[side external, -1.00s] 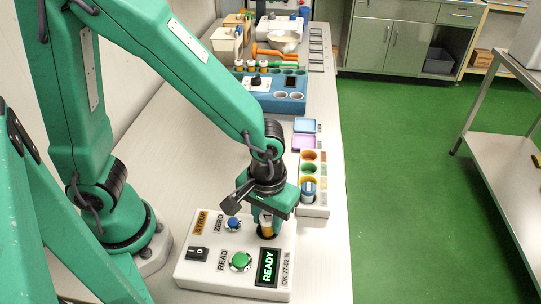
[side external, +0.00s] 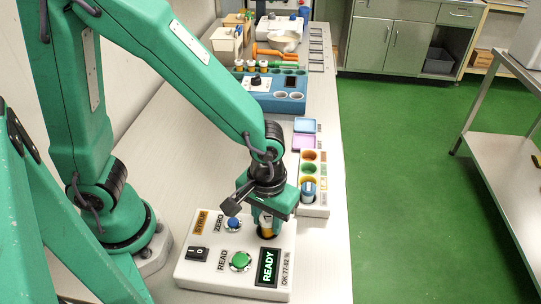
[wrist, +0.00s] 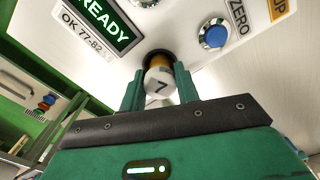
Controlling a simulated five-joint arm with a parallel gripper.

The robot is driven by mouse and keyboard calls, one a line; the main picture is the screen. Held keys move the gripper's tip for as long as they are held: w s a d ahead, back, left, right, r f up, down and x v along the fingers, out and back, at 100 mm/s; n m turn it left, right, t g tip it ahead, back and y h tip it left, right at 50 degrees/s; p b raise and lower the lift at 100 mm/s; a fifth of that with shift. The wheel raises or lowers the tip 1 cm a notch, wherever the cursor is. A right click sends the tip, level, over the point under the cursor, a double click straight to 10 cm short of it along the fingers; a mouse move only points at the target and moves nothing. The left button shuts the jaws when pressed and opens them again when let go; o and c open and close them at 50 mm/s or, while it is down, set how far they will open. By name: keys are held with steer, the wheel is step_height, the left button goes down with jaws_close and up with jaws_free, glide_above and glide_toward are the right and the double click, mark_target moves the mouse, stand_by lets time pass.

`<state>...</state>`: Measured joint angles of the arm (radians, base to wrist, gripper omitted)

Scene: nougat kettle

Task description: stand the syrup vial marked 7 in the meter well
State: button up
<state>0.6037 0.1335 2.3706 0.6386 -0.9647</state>
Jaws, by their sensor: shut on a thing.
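The vial marked 7 (wrist: 158,84) has a white band with the number and amber syrup beyond it. My gripper (wrist: 159,92) is shut on it, one finger on each side. In the side view my gripper (side external: 266,214) points down over the meter. The vial (side external: 266,226) is roughly upright at the dark meter well (side external: 267,236). In the wrist view its amber end is at the well's dark mouth (wrist: 158,55). I cannot tell how deep the tip is. The white meter (side external: 211,266) shows READY on its screen (side external: 267,267).
The meter has a blue ZERO button (side external: 233,223), a green READ button (side external: 240,261) and a rocker switch (side external: 197,253). Close behind my gripper stands a white rack (side external: 321,183) with coloured rings and another vial (side external: 309,188). A blue station (side external: 290,105) is farther back.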

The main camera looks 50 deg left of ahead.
mark_target(268, 217)
steer(key=shift+f, duration=0.5)
steer(key=o, duration=0.7)
steer(key=shift+r, duration=0.1)
steer(key=shift+r, duration=5.45)
steer(key=a+r+m+t, duration=0.1)
steer(key=a+r+t, duration=0.1)
steer(key=a, duration=0.3)
steer(key=s+a+r+m+t, duration=0.1)
steer(key=a+r, duration=0.2)
steer(key=a, duration=0.3)
steer(key=s+a+r+m+t, duration=0.1)
steer(key=a+r+m+t, duration=0.1)
steer(key=a, duration=0.4)
steer(key=shift+s+r+t, duration=0.15)
steer(key=shift+r+t, duration=0.15)
steer(key=shift+r, duration=0.3)
